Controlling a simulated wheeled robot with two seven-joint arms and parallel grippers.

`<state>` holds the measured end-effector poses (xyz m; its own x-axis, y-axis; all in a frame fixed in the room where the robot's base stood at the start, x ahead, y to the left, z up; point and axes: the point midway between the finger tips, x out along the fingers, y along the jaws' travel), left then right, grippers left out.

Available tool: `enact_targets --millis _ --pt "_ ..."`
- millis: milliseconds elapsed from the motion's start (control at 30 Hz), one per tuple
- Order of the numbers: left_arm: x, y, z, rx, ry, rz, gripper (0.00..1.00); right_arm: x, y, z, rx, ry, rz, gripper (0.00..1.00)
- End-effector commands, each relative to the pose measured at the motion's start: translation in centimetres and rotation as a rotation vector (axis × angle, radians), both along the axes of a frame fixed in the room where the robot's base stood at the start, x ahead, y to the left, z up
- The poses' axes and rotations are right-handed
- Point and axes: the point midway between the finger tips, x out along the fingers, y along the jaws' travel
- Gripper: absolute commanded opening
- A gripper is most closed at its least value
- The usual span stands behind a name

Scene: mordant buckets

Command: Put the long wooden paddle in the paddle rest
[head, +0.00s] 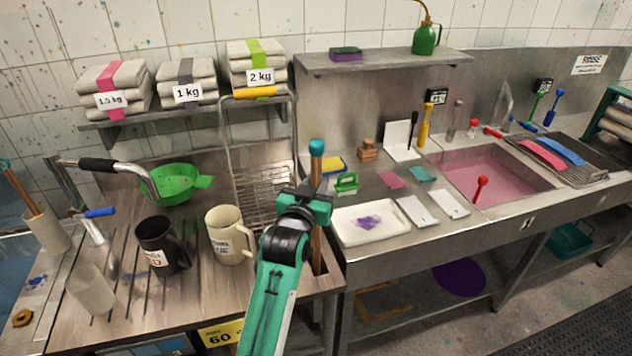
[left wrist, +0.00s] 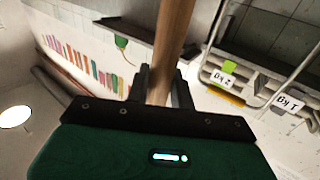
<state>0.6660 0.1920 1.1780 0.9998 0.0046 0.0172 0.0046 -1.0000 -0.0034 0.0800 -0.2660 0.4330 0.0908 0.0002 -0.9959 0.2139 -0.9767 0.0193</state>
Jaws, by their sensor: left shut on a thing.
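The long wooden paddle (head: 317,168) has a teal tip and stands upright. My left gripper (head: 318,205) is shut around its upper shaft, just below the tip. In the left wrist view the wooden shaft (left wrist: 171,45) passes between the two dark fingers (left wrist: 160,88). The shaft runs down to a dark opening (head: 322,268) at the right end of the wooden-topped counter, which looks like a rest. My gripper and arm hide part of the shaft, and I cannot tell how deep its lower end sits. My right gripper is not in view.
A black mug (head: 155,248) and a cream jug (head: 224,240) stand left of my arm. A wire rack (head: 262,195) is behind the paddle. A white tray (head: 368,224) lies to the right. A beige holder (head: 46,232) with wooden sticks stands far left.

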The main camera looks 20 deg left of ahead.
Motion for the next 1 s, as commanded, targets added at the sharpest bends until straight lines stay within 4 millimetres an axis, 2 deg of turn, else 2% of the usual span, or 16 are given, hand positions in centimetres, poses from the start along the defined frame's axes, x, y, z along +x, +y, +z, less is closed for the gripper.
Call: enact_targets --millis 233,267,333,367,733,867,1000 --pt "0.0 0.0 -0.2 0.000 -0.002 0.000 0.01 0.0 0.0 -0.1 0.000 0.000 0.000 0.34" --pt "0.0 0.0 -0.2 0.000 0.000 0.000 0.29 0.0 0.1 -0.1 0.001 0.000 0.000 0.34" --pt "0.0 0.0 -0.1 0.000 0.000 0.000 0.43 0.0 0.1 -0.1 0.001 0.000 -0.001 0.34" --pt "0.0 0.0 -0.1 0.000 0.000 0.000 0.45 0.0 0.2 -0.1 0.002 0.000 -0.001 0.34" --pt "-0.4 0.0 0.0 0.000 0.000 0.000 0.45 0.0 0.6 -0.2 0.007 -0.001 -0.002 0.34" --pt "-2.0 0.0 -0.3 -0.001 0.000 0.000 0.45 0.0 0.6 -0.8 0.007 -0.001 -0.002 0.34" --pt "-4.8 0.0 -0.4 -0.001 -0.001 0.000 0.45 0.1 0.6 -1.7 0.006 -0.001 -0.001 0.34"
